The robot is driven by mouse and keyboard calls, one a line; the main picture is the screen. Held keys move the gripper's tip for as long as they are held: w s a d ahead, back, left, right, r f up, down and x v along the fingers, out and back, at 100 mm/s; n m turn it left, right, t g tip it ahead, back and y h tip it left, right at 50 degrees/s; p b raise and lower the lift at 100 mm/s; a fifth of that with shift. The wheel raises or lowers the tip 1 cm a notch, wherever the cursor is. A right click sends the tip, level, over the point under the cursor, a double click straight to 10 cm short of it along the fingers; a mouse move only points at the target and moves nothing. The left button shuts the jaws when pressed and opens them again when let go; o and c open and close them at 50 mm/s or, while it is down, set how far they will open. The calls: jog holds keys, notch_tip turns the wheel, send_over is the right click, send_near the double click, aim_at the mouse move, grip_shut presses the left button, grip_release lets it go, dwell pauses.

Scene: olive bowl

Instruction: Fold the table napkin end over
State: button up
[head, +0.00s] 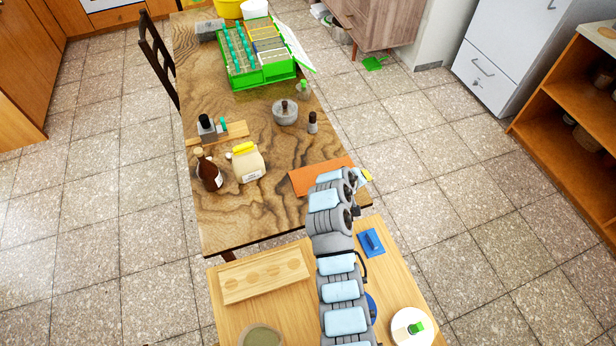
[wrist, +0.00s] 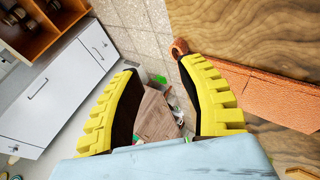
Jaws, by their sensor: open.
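The orange-brown napkin (head: 312,177) lies flat near the right edge of the wooden table (head: 270,212) in the head view. My arm covers its right part there. In the wrist view the napkin (wrist: 265,95) runs in from the right and passes behind one finger. A small curled orange-brown end (wrist: 180,48) shows at that finger's tip, by the table edge. My gripper (wrist: 157,68) is open, with black pads and yellow ribbed backs. Nothing is clearly held between the fingers. In the head view only a bit of yellow shows beyond my arm.
A brown bottle (head: 208,172), a cream jar with a yellow lid (head: 247,163), a grey pot (head: 285,112) and a small dark bottle (head: 312,123) stand farther back. A green crate (head: 262,76) is at the far end. Floor lies open right of the table.

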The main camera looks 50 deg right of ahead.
notch_tip(320, 180, up, 4)
jog(key=p, duration=0.2)
jog(key=shift+s+a+r+p, duration=0.1)
jog(key=shift+s+a+p, duration=0.05)
jog(key=shift+p, duration=0.15)
dwell(0.7)
